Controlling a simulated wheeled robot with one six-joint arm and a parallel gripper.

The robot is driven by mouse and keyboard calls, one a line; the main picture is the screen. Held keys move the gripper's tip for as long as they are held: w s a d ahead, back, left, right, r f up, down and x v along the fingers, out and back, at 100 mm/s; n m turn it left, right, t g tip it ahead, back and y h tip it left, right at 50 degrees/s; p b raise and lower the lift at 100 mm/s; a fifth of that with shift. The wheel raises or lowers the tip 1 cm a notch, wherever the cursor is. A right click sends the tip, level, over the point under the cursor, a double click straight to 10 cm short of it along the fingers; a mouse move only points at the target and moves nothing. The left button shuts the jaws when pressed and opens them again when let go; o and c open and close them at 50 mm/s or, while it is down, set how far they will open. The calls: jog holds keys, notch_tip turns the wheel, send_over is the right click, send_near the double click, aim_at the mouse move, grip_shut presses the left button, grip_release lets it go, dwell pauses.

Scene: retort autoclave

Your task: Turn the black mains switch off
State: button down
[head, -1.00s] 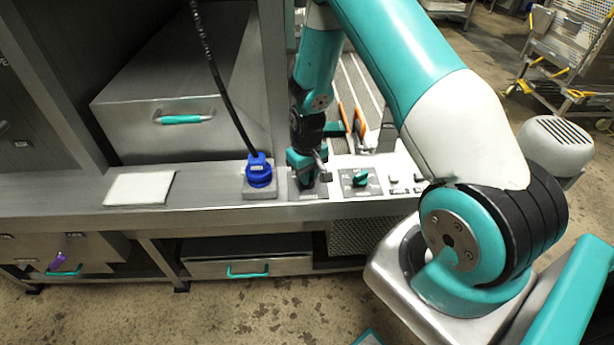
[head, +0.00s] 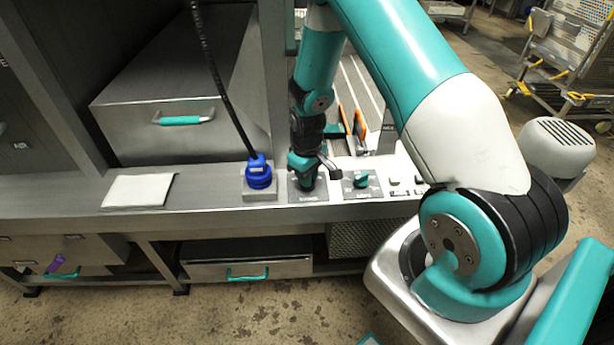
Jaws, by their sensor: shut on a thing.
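The black mains switch (head: 308,184) sits on a grey labelled plate (head: 307,197) on the metal ledge, between a blue plug and a teal knob. My gripper (head: 306,172) points straight down over it and is shut on it. My gripper covers most of the switch, so I cannot read which way its handle points.
The blue plug (head: 258,175) with a black cable stands close to the left. The teal knob (head: 361,180) on its own plate and small pale buttons (head: 394,181) are to the right. A white sheet (head: 138,190) lies farther left on the ledge.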

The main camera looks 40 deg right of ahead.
jog(key=c, duration=1.1)
grip_release()
notch_tip(320, 180, up, 18)
jog(key=shift+f+b, duration=0.25)
jog(key=shift+b, duration=0.65)
